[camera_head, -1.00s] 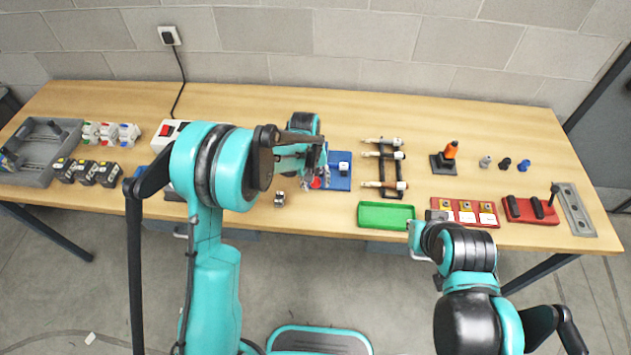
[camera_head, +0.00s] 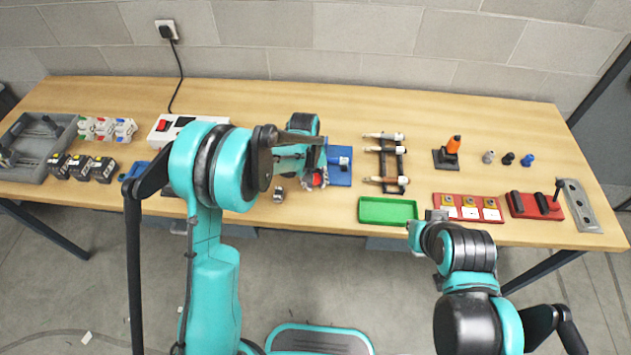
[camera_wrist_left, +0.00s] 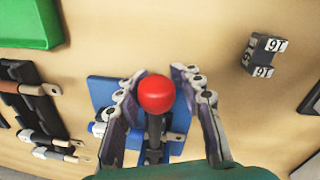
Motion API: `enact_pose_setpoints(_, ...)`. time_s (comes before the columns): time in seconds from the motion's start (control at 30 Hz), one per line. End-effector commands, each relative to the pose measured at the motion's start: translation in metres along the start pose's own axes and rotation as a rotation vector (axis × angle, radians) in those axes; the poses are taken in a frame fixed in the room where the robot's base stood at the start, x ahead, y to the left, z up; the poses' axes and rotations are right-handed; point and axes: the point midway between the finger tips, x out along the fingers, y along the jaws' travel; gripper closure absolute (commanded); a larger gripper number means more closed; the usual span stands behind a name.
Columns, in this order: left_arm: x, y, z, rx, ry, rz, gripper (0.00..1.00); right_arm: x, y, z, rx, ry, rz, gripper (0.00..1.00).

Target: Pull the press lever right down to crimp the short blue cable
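The press stands on a blue base plate (camera_head: 340,178), seen also in the left wrist view (camera_wrist_left: 101,92). Its dark lever (camera_wrist_left: 155,132) ends in a red ball knob (camera_wrist_left: 156,93); in the head view the knob (camera_head: 318,181) is partly covered by my gripper. My left gripper (camera_wrist_left: 160,78) is open, its two fingers on either side of the knob; contact is unclear. A metal cable lug (camera_wrist_left: 174,137) shows beside the lever, but the short blue cable cannot be made out clearly. My right gripper is mostly hidden by its arm, near the front table edge.
A cable rack (camera_head: 390,160) stands right of the press, with a green tray (camera_head: 387,211) in front of it. A small dark die block marked 16 (camera_wrist_left: 264,54) lies left of the press in the head view. A white box with a red switch (camera_head: 168,127) stands further left.

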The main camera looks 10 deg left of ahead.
Motion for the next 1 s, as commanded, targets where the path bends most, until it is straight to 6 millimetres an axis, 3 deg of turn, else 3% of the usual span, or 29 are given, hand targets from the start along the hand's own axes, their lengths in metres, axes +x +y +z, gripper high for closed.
enact_pose_setpoints(0.43,-0.010,0.001,-0.001,0.000,0.002,0.002,0.50,0.000,0.000,0.000,0.000,0.000,0.000,1.00)
enact_pose_setpoints(0.8,-0.085,0.000,-0.001,-0.001,0.001,0.001,0.50,0.000,0.000,0.000,0.000,0.000,0.000,1.00)
enact_pose_setpoints(1.0,-0.113,0.000,-0.001,-0.001,0.001,0.001,0.50,0.000,0.000,0.000,0.000,0.000,0.000,1.00)
